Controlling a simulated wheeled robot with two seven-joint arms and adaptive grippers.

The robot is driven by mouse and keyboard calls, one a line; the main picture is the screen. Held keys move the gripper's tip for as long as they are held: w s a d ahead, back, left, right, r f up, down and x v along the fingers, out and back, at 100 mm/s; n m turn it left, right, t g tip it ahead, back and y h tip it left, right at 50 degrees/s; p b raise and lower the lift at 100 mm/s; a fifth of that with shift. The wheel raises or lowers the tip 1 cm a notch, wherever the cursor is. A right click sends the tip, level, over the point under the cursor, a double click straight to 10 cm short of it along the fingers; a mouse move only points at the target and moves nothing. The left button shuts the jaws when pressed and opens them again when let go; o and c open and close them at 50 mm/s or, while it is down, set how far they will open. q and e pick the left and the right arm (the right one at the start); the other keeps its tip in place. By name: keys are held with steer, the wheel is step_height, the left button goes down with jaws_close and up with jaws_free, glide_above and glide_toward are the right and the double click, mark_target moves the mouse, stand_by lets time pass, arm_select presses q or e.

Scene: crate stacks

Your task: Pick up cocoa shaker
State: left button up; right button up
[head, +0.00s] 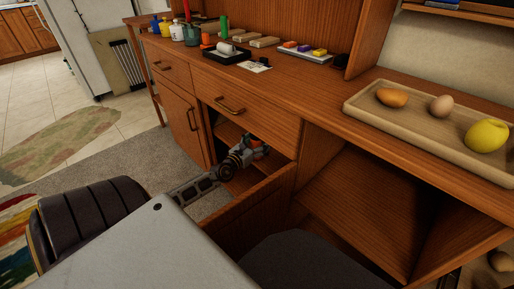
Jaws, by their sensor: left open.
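I cannot pick out a cocoa shaker for certain in the head view. My left gripper (257,146) reaches into the open lower compartment of the wooden cabinet (262,118), below a drawer. It is open. Its fingertips are small and partly lost in the dark interior, and what lies beyond them is hidden. My right gripper is not in view.
An open cabinet door (262,207) stands beside my left arm. The counter above holds a wooden tray (362,108) with eggs and a yellow fruit (487,135), a black tray (212,56) and several small jars. A black chair (92,218) stands at lower left.

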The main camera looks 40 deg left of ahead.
mark_target(253, 140)
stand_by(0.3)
arm_select(q)
steer(key=c, duration=1.2)
steer(key=shift+r, duration=0.15)
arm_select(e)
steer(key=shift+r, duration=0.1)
arm_select(q)
steer(key=shift+r+p, duration=1.35)
steer(key=shift+r, duration=0.25)
steer(key=shift+s+r, duration=0.1)
steer(key=shift+s+d, duration=0.15)
steer(key=shift+s, duration=1.95)
steer(key=shift+s+d, duration=0.15)
steer(key=shift+s, duration=2.05)
steer(key=s+p, duration=0.1)
steer(key=s, duration=0.8)
steer(key=shift+d+p, duration=0.3)
steer(key=shift+p, duration=0.1)
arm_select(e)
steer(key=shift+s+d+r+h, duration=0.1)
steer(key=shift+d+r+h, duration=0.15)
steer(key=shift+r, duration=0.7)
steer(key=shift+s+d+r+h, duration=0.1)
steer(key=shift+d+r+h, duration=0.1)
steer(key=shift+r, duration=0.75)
